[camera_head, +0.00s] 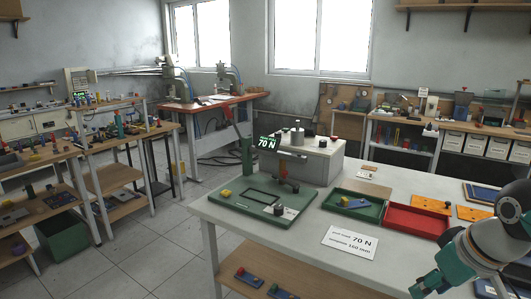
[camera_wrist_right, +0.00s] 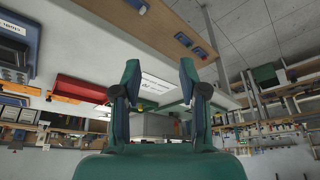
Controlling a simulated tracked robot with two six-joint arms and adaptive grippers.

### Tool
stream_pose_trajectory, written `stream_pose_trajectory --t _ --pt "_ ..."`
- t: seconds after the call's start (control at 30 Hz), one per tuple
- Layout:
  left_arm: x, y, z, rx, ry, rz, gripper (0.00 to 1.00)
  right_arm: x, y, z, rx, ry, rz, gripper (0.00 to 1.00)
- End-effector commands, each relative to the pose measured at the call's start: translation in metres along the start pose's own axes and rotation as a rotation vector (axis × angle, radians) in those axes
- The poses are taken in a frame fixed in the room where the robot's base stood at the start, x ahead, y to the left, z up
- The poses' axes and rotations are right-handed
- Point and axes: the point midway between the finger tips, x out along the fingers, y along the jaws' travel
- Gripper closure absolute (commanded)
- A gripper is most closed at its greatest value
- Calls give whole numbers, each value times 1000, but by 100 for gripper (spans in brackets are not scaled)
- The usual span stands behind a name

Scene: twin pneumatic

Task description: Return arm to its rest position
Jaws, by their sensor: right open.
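My right arm (camera_head: 482,243) comes in at the lower right of the head view. Its gripper (camera_head: 428,285) is over the table's front right part, partly cut off by the frame edge. In the right wrist view the two fingers (camera_wrist_right: 160,72) stand apart with nothing between them. My left arm and gripper are not in view.
The white table (camera_head: 285,240) carries a green fixture board (camera_head: 262,205), a grey box (camera_head: 325,165), a green tray (camera_head: 340,213), a red tray (camera_head: 415,222) and a 70 N card (camera_head: 349,242). Orange plates (camera_head: 431,205) lie behind the red tray.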

Motion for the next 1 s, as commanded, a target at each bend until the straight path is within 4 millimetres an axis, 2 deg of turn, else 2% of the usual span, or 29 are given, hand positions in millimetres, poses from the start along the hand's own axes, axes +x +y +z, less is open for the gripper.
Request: stream_pose_trajectory --t 0.03,0.27,0.57,0.67,0.77,0.9,1.0 --pt "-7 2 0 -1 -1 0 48 5 4 0 10 -28 -2 57" --pt "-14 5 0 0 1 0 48 53 -4 6 -2 -162 -35 57" --pt "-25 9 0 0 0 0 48 134 -31 50 -12 -389 -126 57" --pt "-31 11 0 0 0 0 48 172 -48 76 -8 -469 -174 57" --pt "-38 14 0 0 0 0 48 217 -75 114 13 -553 -238 57" --pt "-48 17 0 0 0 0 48 269 -123 181 79 -634 -324 57" --pt "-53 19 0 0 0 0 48 294 -161 234 156 -666 -369 57"
